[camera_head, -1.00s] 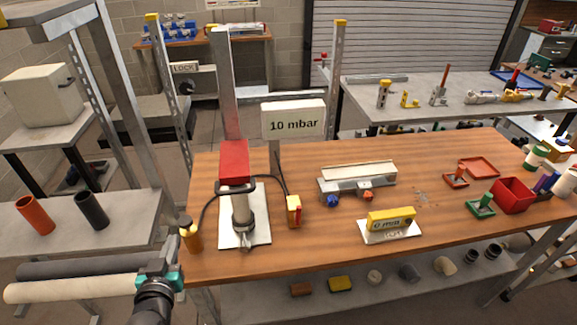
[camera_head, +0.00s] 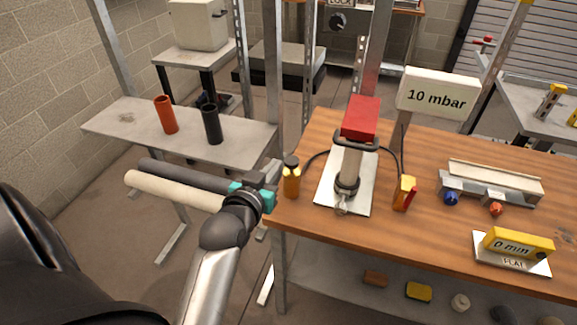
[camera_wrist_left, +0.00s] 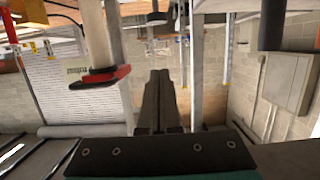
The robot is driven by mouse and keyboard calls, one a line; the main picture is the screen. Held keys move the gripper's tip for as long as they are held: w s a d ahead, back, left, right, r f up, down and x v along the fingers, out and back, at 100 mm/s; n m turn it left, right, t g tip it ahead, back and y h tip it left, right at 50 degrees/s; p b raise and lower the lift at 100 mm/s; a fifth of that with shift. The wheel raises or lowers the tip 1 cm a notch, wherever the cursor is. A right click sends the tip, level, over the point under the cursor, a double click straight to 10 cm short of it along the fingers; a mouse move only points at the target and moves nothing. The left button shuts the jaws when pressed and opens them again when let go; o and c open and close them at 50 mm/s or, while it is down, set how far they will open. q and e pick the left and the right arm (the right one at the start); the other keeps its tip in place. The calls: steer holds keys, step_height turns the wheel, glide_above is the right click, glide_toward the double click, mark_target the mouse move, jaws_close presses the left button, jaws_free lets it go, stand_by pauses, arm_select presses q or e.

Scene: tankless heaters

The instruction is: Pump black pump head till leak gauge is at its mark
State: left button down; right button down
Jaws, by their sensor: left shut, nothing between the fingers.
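An amber bottle (camera_head: 291,182) with a black pump head (camera_head: 291,161) stands upright on the wooden bench's left end in the head view. A hose runs from beside it to a device with a red block (camera_head: 360,117), a pale cylinder and a black ring handle on a white plate. A small yellow and red piece (camera_head: 404,194) stands right of the device; I cannot tell whether it is the leak gauge. A sign (camera_head: 437,93) reads "10 mbar". My left gripper (camera_head: 268,176) is shut and empty, just left of the bottle. Its fingers (camera_wrist_left: 158,82) are together in the wrist view.
The wooden bench (camera_head: 330,222) has a yellow "0 mm" gauge (camera_head: 518,243) and a grey fixture (camera_head: 490,186) at the right. Orange (camera_head: 166,115) and black (camera_head: 212,124) tubes stand on a grey bench at left. Two long rods (camera_head: 180,190) lie behind my gripper.

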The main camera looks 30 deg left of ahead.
stand_by(0.3)
arm_select(q)
glide_above(289, 167)
step_height(289, 167, down, 2)
steer(key=shift+s+f+b, duration=0.2)
steer(key=shift+f+b, duration=0.25)
steer(key=shift+f, duration=0.7)
steer(key=shift+s+f+b, duration=0.15)
steer(key=shift+f+b, duration=0.3)
steer(key=shift+f, duration=0.65)
step_height(289, 167, down, 3)
steer(key=shift+r+b, duration=0.15)
steer(key=shift+b, duration=0.45)
steer(key=shift+d, duration=0.1)
